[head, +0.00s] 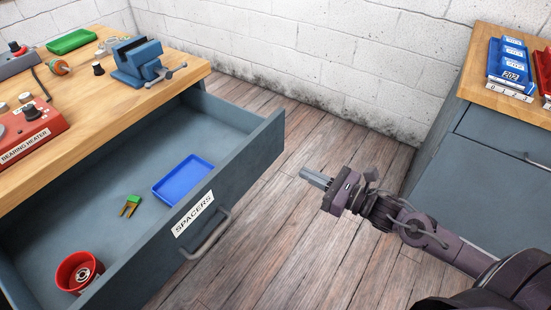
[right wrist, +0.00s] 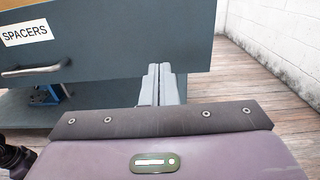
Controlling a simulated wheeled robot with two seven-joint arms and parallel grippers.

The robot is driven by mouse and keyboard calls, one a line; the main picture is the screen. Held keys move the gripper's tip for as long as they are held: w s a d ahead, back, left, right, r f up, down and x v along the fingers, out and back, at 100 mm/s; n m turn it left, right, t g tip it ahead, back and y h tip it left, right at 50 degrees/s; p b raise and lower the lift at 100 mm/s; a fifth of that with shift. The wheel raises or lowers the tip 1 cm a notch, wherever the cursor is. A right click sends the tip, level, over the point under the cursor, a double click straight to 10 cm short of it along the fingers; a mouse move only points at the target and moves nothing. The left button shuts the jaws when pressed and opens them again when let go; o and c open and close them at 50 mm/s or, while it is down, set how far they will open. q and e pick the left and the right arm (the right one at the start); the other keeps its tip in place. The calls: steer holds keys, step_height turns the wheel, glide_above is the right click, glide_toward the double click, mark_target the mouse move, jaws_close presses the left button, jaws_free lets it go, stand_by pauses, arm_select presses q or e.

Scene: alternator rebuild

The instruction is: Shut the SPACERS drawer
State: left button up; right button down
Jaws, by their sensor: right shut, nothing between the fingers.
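The SPACERS drawer (head: 262,150) is pulled far out from the workbench, its inside open to view. Its front carries a white SPACERS label (head: 193,213) and a grey bar handle (head: 208,236). In the right wrist view the drawer front (right wrist: 130,40) fills the upper left, with the handle (right wrist: 35,70) at far left. My right gripper (head: 316,178) is shut and empty, in front of the drawer and to the right of the handle. In the right wrist view its fingers (right wrist: 160,85) point toward the drawer front's lower right part; contact cannot be told. My left gripper is not in view.
A blue vise (head: 142,62) and red bearing heater (head: 30,130) stand on the bench. A cabinet (head: 480,150) stands right; floor between is clear.

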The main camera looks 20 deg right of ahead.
mark_target(266, 153)
steer(key=x, duration=0.9)
steer(key=shift+w, duration=0.15)
steer(key=shift+w+a, duration=0.35)
steer(key=shift+w, duration=0.05)
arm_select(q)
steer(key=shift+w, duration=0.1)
arm_select(e)
steer(key=shift+w+f, duration=0.1)
